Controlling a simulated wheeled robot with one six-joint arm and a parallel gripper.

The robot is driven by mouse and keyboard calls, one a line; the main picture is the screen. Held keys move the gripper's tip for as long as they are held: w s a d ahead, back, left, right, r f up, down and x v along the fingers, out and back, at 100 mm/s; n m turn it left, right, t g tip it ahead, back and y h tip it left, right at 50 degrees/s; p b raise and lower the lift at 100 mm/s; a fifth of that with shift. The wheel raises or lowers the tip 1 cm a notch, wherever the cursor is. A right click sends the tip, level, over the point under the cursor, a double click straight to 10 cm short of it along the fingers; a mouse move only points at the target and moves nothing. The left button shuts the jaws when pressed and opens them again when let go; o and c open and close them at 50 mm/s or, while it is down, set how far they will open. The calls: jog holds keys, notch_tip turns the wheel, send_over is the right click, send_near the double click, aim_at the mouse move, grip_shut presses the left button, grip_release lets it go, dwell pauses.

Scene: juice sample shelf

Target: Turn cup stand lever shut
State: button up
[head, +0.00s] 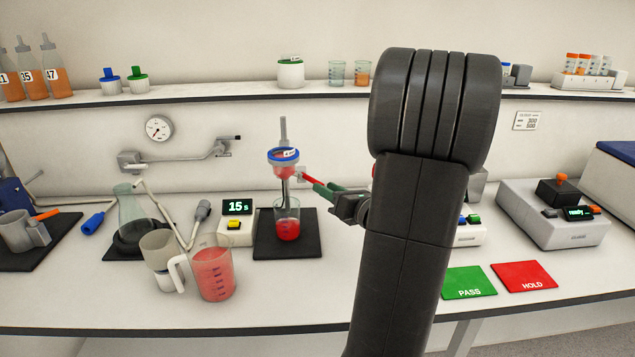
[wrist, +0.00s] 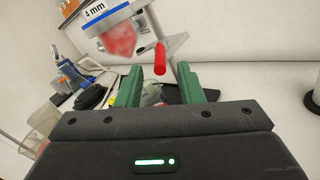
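The cup stand holds a flow cup (head: 283,170) with a blue ring and red juice, above a glass beaker (head: 288,229) with red juice in it. The cup with its "4 mm" label (wrist: 107,12) also fills the upper left of the wrist view. The red lever (head: 307,177) sticks out from the cup's right side towards my gripper (head: 327,190). In the wrist view the lever (wrist: 160,58) lies between and just beyond my green fingertips (wrist: 160,82). The fingers stand apart with a gap on both sides of the lever; contact is not visible.
A timer (head: 237,207) reading 15 s stands left of the stand's black mat (head: 268,247). A jug of red juice (head: 212,270) and a grey-white cup (head: 159,255) stand front left. Green PASS (head: 468,282) and red HOLD (head: 524,276) pads lie right. My arm hides part of the bench.

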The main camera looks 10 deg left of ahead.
jog(key=shift+x, duration=2.25)
jog(key=shift+c, duration=0.2)
grip_shut()
